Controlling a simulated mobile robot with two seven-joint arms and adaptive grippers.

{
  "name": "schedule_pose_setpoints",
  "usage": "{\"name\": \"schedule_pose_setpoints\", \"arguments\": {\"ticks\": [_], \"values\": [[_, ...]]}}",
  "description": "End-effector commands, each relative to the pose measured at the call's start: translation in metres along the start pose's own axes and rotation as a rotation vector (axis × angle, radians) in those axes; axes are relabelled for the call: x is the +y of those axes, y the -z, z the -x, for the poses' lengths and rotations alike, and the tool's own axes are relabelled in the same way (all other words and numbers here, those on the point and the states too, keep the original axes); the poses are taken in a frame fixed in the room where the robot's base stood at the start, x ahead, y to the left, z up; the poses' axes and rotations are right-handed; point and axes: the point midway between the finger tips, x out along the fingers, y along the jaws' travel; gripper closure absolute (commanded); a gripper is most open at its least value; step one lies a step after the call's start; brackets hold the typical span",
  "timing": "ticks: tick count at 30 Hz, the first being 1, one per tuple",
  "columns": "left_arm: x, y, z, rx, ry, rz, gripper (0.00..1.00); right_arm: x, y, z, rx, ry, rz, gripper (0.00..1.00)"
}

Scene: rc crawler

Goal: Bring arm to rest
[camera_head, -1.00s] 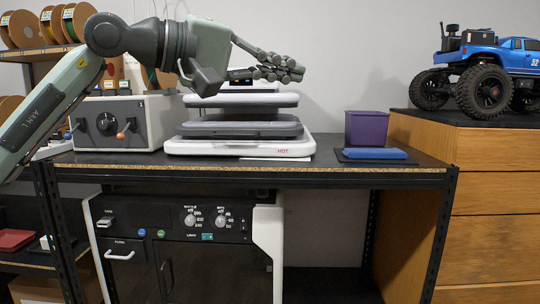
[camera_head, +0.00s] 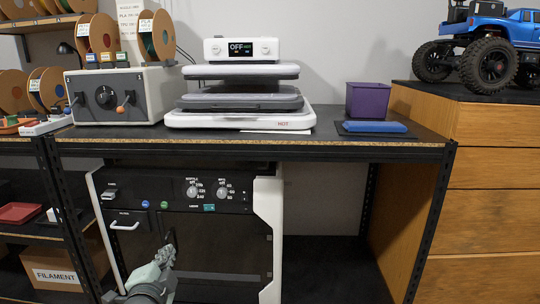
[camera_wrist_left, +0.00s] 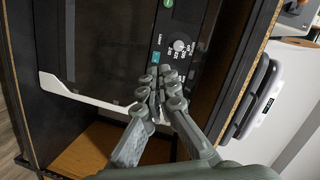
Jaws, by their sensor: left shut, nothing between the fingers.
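My left gripper (camera_head: 168,252) is low in the head view, in front of the black lower machine (camera_head: 225,245) under the bench. Its fingers are shut with nothing between them. In the left wrist view the gripper (camera_wrist_left: 160,82) shows closed fingertips in front of the machine's dark door and knob panel (camera_wrist_left: 182,45). I cannot tell whether the fingers touch the machine. My right gripper is in neither view.
On the bench (camera_head: 360,142) stand a grey control box (camera_head: 150,85), a white heat press (camera_head: 240,118), a purple bin (camera_head: 367,100) and a blue block (camera_head: 375,127). A blue crawler truck (camera_head: 500,50) sits on a wooden cabinet (camera_head: 490,200) at right. Shelves with spools stand at left.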

Motion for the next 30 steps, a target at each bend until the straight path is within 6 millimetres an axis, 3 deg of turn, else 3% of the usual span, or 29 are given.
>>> {"name": "schedule_pose_setpoints", "arguments": {"ticks": [1, 3, 5, 9, 12, 15, 18, 21, 30], "values": [[0.032, -0.025, 0.011, -0.069, -0.081, 0.080, 1.00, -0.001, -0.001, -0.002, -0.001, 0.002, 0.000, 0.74], [0.073, -0.056, 0.030, -0.167, -0.181, 0.189, 1.00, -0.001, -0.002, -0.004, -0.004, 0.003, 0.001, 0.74], [0.106, -0.081, 0.050, -0.254, -0.262, 0.277, 1.00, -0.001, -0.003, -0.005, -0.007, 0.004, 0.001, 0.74], [0.179, -0.132, 0.109, -0.472, -0.433, 0.468, 1.00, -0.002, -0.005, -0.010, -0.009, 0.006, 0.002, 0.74], [0.222, -0.159, 0.157, -0.626, -0.533, 0.582, 1.00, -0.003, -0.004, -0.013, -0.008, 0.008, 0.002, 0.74], [0.252, -0.177, 0.199, -0.755, -0.607, 0.666, 1.00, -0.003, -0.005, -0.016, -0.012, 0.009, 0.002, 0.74], [0.270, -0.187, 0.229, -0.844, -0.652, 0.721, 1.00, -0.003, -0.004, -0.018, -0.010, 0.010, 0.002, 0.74], [0.278, -0.192, 0.245, -0.891, -0.675, 0.749, 1.00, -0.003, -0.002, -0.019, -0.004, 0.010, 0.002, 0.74], [0.280, -0.193, 0.248, -0.901, -0.679, 0.754, 1.00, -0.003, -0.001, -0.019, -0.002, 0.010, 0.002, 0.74]]}}
